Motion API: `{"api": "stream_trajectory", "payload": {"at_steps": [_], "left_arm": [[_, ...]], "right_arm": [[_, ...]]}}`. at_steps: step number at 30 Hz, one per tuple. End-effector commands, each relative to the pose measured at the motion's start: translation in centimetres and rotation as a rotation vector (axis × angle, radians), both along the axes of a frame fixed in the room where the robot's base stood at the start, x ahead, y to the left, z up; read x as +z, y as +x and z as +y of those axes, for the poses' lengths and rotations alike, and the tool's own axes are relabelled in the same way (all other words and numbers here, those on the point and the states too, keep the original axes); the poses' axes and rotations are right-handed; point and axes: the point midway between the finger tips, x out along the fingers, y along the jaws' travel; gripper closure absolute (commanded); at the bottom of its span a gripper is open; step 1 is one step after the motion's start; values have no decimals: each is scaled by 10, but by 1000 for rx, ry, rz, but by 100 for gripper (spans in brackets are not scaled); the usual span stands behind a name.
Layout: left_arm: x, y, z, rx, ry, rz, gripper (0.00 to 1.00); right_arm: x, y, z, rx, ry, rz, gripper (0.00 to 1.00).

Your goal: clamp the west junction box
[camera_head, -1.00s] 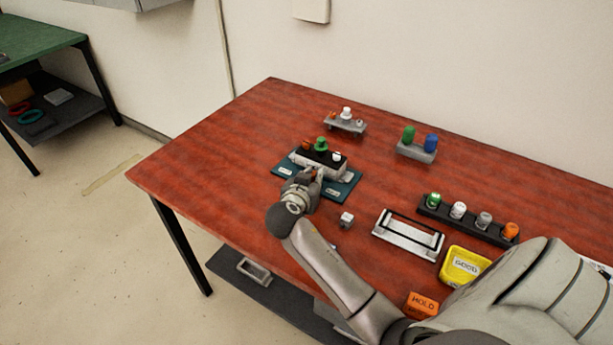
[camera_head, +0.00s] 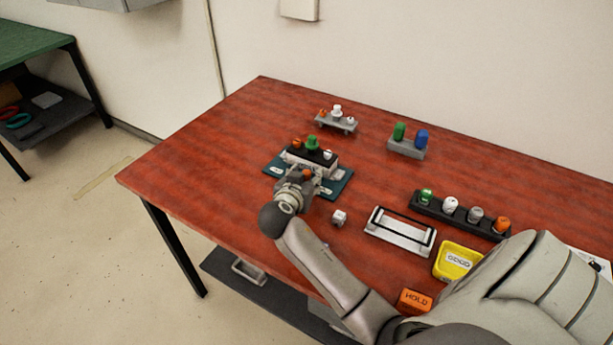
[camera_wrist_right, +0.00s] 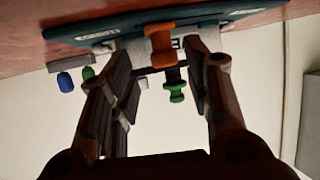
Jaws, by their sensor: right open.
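A light grey box with a black top (camera_head: 310,158) stands on a teal plate (camera_head: 339,187) at the table's left part. I cannot read which box is the west one. My right gripper (camera_head: 306,180) is at the front of this box, partly hiding it. In the right wrist view its open fingers (camera_wrist_right: 165,85) stand either side of an orange knob (camera_wrist_right: 160,45) and a green knob (camera_wrist_right: 176,88). I cannot tell whether they touch anything. My left gripper is not in view.
Behind stand a small grey holder (camera_head: 337,122) and a block with green and blue pegs (camera_head: 406,150). To the right are a small white-grey cube (camera_head: 339,217), a handled frame (camera_head: 400,234), a black rack (camera_head: 460,216), a yellow tray (camera_head: 439,264) and an orange HOLD block (camera_head: 415,301).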

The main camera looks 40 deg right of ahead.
Motion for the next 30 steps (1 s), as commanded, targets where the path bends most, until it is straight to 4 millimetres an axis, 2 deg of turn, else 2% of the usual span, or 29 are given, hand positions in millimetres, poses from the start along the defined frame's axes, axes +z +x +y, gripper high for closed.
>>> {"api": "stream_trajectory", "payload": {"at_steps": [15, 21, 30], "left_arm": [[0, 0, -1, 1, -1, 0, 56], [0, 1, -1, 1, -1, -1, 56], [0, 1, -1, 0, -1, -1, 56]], "right_arm": [[37, -55, 72, 0, 3, -1, 55], [43, -64, 81, -3, 1, -1, 55], [44, -64, 82, -2, -1, -1, 55]]}}
